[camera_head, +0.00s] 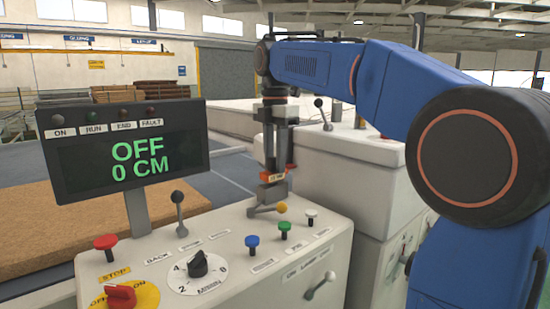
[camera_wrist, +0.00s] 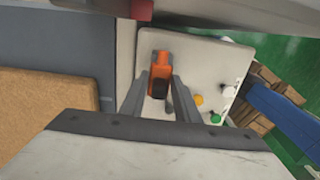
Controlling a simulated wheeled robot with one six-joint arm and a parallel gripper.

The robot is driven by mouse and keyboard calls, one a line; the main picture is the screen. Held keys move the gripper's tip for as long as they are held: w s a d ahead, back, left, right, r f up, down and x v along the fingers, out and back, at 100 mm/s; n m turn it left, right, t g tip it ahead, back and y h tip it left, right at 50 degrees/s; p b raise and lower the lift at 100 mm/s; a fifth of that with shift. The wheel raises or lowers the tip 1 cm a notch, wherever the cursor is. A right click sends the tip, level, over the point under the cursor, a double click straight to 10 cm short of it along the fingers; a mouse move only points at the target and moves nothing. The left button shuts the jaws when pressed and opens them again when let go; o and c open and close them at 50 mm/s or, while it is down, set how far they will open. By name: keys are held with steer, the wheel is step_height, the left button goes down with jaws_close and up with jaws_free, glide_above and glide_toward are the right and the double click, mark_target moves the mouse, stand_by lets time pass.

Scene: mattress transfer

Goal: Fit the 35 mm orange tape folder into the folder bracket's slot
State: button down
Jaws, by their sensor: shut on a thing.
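The orange tape folder (camera_head: 272,177) is at the lower end of my gripper (camera_head: 278,166) in the head view, with a pale label on its side. My gripper points down and is shut on the folder. In the wrist view the orange folder (camera_wrist: 161,62) lies between the two grey fingers, with a dark part at its near end. The grey folder bracket (camera_head: 271,193) stands on the console top directly below the folder. The folder appears close to or touching the bracket; I cannot tell whether it sits in the slot, which is hidden.
The white console (camera_head: 225,275) carries blue, green and white buttons, a dial and a red stop button. A display (camera_head: 125,150) reads OFF, 0 CM. A brown mattress (camera_head: 65,240) lies at left.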

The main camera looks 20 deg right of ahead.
steer(key=shift+f, duration=0.6)
steer(key=c, duration=1.3)
jaws_free()
steer(key=shift+r, duration=0.1)
step_height(320, 180, up, 12)
steer(key=shift+f, duration=0.15)
